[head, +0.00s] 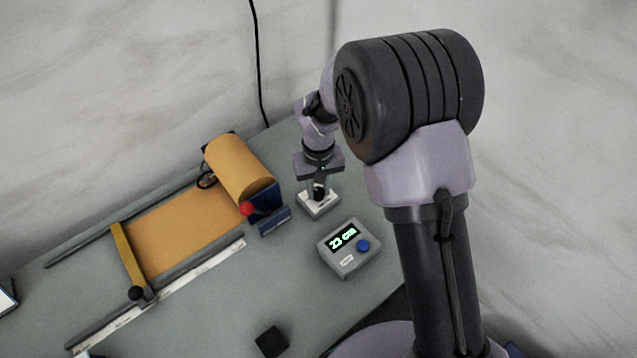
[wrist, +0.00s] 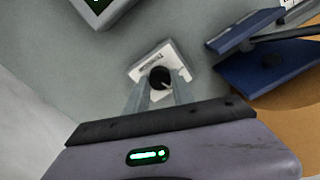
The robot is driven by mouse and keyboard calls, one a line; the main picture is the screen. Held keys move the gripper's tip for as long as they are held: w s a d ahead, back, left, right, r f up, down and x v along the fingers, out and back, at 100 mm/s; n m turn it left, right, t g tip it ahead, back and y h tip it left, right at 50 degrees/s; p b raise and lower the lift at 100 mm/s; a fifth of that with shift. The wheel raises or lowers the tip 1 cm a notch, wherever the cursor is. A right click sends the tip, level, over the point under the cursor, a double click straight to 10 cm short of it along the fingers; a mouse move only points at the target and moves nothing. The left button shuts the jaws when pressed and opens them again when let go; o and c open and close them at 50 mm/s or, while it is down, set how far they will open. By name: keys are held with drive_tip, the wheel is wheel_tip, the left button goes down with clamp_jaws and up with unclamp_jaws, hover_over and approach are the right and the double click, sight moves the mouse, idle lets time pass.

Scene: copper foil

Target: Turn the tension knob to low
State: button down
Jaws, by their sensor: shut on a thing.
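The tension knob (wrist: 159,77) is a round black knob with a pale pointer line, on a small white box. The box (head: 318,206) stands on the grey table, right of the copper roll in the head view; it also shows in the wrist view (wrist: 142,70). My gripper (head: 319,190) reaches down over the box from above. In the wrist view its two fingers (wrist: 160,90) are on either side of the knob and shut on it. The box's printed label is too small to read, and the knob's setting cannot be told.
A copper foil roll (head: 238,168) on a blue stand with a red ball (head: 247,208) is left of the box. A yellow bar (head: 128,255) crosses the foil. A black block (head: 271,341) lies near the front.

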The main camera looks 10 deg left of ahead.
sight(318, 191)
drive_tip(key=n+p, duration=0.1)
drive_tip(key=n, duration=0.2)
drive_tip(key=shift+r+n, duration=0.1)
drive_tip(key=shift+n, duration=0.2)
drive_tip(key=shift+n+p, duration=0.95)
drive_tip(key=shift+n, duration=0.95)
drive_tip(key=c, duration=1.1)
unclamp_jaws()
wheel_tip(318, 191, up, 17)
drive_tip(key=p, duration=0.4)
drive_tip(key=shift+r+p, duration=0.1)
drive_tip(key=shift+p, duration=0.2)
